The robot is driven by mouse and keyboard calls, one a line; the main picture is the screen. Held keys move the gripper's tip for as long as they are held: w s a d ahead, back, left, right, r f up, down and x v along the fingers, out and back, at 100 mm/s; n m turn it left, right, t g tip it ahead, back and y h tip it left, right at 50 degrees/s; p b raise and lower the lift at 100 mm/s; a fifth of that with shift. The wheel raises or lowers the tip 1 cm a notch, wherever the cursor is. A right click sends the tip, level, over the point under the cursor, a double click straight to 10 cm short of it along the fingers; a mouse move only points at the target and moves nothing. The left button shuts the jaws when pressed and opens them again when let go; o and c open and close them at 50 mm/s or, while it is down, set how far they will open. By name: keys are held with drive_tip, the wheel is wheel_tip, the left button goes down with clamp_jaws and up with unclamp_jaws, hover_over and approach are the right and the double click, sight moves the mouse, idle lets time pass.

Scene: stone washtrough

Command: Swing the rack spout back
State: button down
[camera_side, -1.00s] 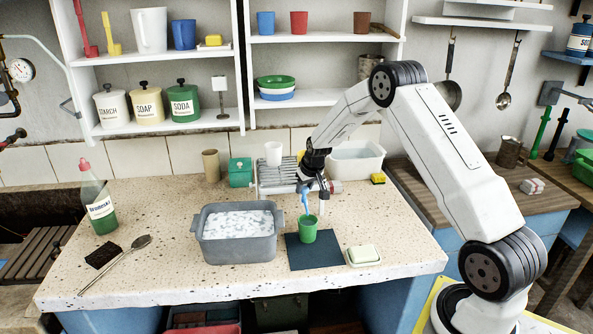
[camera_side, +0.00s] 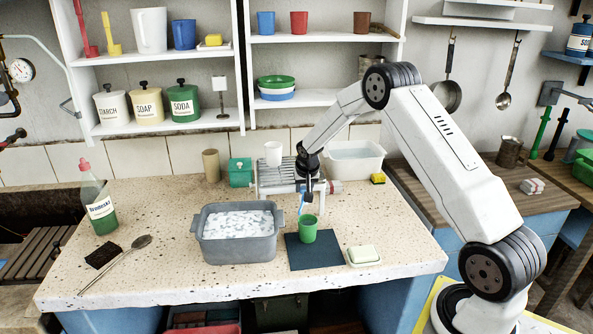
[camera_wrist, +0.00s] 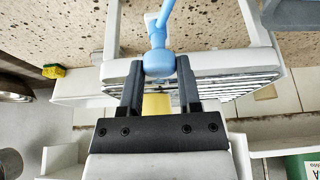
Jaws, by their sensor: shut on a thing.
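The rack (camera_side: 277,178) is a pale slatted frame standing at the back of the speckled counter; its slats (camera_wrist: 235,84) also show in the wrist view. The light-blue spout (camera_side: 301,204) hangs at the rack's front right, its lower end just above and behind the green cup (camera_side: 308,231). My gripper (camera_side: 308,188) is at the rack's right front. In the wrist view my gripper (camera_wrist: 158,72) has its dark fingers on either side of the spout's round blue knob (camera_wrist: 158,61), shut on it. The spout's blue rod runs up from the knob there. My gripper partly hides the spout's mount.
The green cup stands on a dark mat (camera_side: 325,256). A grey tub of suds (camera_side: 238,251) is left of it, a soap dish (camera_side: 364,258) right. A white cup (camera_side: 273,153) is on the rack. A white basin (camera_side: 356,161) and yellow sponge (camera_side: 378,179) lie right.

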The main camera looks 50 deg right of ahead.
drive_tip(key=m+g, duration=0.1)
drive_tip(key=m, duration=0.2)
drive_tip(key=m+g+h, duration=0.1)
drive_tip(key=m, duration=0.3)
drive_tip(key=shift+w+a+g, duration=0.1)
drive_tip(key=shift+w+g, duration=0.05)
drive_tip(key=shift+g, duration=0.15)
drive_tip(key=m+g, duration=0.2)
drive_tip(key=m, duration=0.4)
drive_tip(key=shift+m, duration=0.3)
drive_tip(key=shift+c, duration=1.5)
unclamp_jaws()
drive_tip(key=shift+w, duration=0.1)
drive_tip(key=shift+r, duration=0.1)
